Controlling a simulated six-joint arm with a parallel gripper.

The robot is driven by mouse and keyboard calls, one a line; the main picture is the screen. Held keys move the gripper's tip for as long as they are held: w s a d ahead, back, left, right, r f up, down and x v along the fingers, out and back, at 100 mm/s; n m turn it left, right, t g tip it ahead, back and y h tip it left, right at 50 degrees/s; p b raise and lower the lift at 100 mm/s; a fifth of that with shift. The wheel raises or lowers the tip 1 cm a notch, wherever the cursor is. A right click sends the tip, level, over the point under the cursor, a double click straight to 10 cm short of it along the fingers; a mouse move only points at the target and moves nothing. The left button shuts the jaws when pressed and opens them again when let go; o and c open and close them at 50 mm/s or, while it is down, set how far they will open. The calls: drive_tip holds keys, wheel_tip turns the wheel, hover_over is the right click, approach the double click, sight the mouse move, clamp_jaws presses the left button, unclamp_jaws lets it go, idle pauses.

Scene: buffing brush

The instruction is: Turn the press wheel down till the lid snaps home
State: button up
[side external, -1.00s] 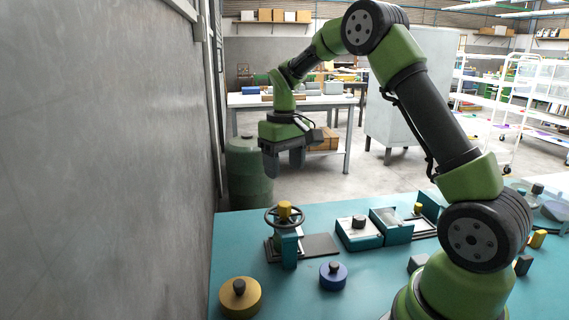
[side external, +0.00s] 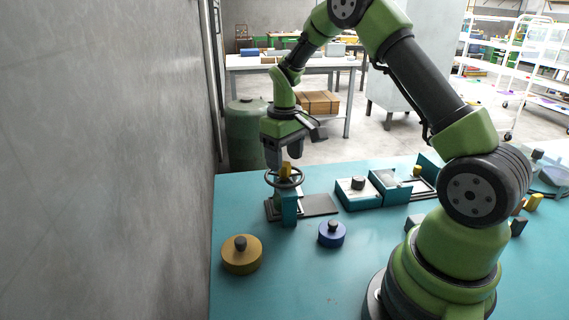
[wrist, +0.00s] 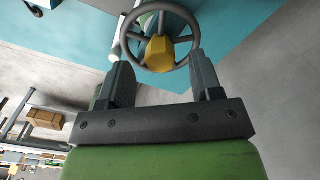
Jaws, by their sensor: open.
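The press wheel (side external: 297,181) is a dark spoked ring with a yellow hub knob (side external: 286,171), on top of a teal press (side external: 289,207). The wheel also shows in the wrist view (wrist: 131,37), with its yellow knob (wrist: 160,54) between the fingers. My gripper (side external: 285,161) is open, pointing down just above the wheel. In the wrist view its fingertips (wrist: 158,57) lie left and right of the knob with gaps. I cannot tell whether they reach down beside it. The lid under the press cannot be made out.
A brown round tin (side external: 241,260) and a blue round tin (side external: 332,237) stand in front of the press. Teal boxes (side external: 357,198) are to its right. A grey wall (side external: 110,160) is close on the left.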

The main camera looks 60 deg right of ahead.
drive_tip(key=shift+f, duration=1.25)
